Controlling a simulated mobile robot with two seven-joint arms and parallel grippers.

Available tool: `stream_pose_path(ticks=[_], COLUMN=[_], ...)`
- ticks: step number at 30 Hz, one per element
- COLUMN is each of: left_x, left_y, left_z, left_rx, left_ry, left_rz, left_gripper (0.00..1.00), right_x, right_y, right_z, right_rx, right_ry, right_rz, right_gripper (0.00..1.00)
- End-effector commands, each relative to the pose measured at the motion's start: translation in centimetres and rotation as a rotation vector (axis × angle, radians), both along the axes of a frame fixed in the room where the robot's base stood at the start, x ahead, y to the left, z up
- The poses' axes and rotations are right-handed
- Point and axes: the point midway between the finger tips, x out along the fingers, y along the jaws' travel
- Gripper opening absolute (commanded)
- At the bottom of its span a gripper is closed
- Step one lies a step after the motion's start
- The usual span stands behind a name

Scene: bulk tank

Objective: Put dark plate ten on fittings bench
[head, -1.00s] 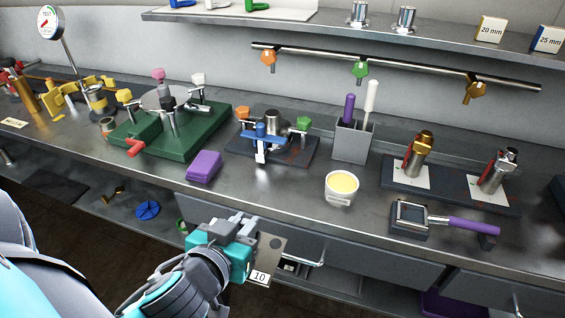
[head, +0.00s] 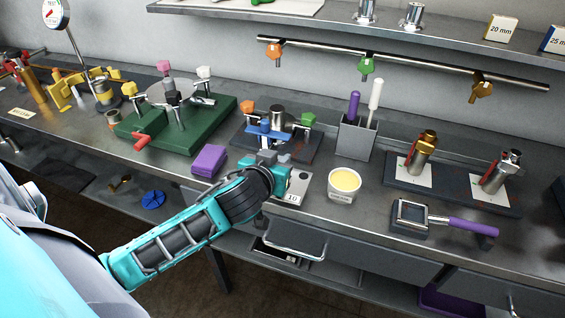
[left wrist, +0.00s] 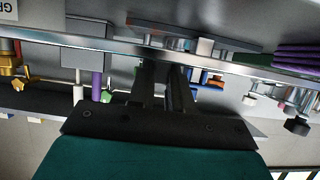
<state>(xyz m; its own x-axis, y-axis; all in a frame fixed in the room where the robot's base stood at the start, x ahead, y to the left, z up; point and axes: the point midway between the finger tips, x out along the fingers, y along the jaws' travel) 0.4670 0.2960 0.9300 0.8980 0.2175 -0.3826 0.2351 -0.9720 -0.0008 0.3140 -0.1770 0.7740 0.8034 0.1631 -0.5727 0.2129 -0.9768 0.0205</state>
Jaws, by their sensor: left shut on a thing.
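The plate marked 10 (head: 300,184) shows as a small flat grey piece with a white label. My left gripper (head: 276,164) is shut on it and partly hides it. The plate appears over the front part of the steel bench (head: 378,205), between the purple block and the white cup. I cannot tell whether it touches the bench top. In the left wrist view my left gripper's dark fingers (left wrist: 165,85) point toward the bench fixtures, and the plate is not clear there. My right gripper is not in view.
A purple block (head: 209,160) lies left of my gripper. A blue-clamped fixture (head: 265,132) stands behind it, and a white cup (head: 344,185) stands right. A purple-handled tool (head: 445,219) lies farther right. A drawer handle (head: 290,248) juts out below the front edge.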

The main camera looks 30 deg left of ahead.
Motion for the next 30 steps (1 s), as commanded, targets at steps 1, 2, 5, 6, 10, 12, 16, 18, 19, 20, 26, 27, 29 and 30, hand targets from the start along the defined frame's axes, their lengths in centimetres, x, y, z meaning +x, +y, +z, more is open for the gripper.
stream_pose_path(ticks=[1, 2, 5, 6, 10, 12, 16, 18, 19, 20, 26, 27, 29, 30], left_x=[1.0, 1.3, 2.2, 2.4, 2.5, 2.5, 2.5, 2.5, 2.5, 2.5, 2.5, 2.5, 2.5, 2.4], left_y=[0.2, 0.2, 0.5, 0.6, 0.6, 0.6, 0.6, 0.5, 0.5, 0.5, 0.5, 0.5, 0.5, 0.5], left_z=[0.1, 0.1, 0.1, 0.1, -1.2, -2.2, -3.4, -3.5, -3.5, -3.5, -3.8, -3.9, -3.8, -3.8], left_rx=[0.001, 0.001, 0.000, -0.001, 0.001, 0.002, -0.001, -0.001, -0.001, -0.001, -0.002, -0.003, -0.002, -0.002], left_ry=[-0.003, -0.003, -0.002, -0.001, 0.003, 0.003, 0.001, -0.001, -0.001, -0.001, 0.000, -0.001, 0.001, 0.001], left_rz=[-0.001, -0.001, -0.001, -0.001, -0.002, -0.002, -0.002, -0.002, -0.002, -0.002, -0.001, -0.001, -0.001, -0.001], left_gripper=[0.00, 0.00, 0.00, 0.00, 0.00, 0.00, 0.00, 0.00, 0.00, 0.00, 0.00, 0.00, 0.24, 0.27], right_x=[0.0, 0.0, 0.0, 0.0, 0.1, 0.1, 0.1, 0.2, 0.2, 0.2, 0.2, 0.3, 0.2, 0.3], right_y=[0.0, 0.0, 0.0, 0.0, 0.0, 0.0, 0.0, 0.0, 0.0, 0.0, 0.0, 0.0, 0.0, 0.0], right_z=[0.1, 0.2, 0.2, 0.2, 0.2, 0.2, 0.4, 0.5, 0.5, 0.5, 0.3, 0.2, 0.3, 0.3], right_rx=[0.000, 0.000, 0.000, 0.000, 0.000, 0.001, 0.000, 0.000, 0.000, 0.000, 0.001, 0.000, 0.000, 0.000], right_ry=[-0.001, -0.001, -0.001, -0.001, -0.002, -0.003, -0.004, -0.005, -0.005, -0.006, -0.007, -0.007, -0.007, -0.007], right_rz=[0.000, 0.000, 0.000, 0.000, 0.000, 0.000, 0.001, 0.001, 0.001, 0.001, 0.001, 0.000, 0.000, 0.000], right_gripper=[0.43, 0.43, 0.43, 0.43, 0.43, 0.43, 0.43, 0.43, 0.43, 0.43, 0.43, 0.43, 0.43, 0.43])
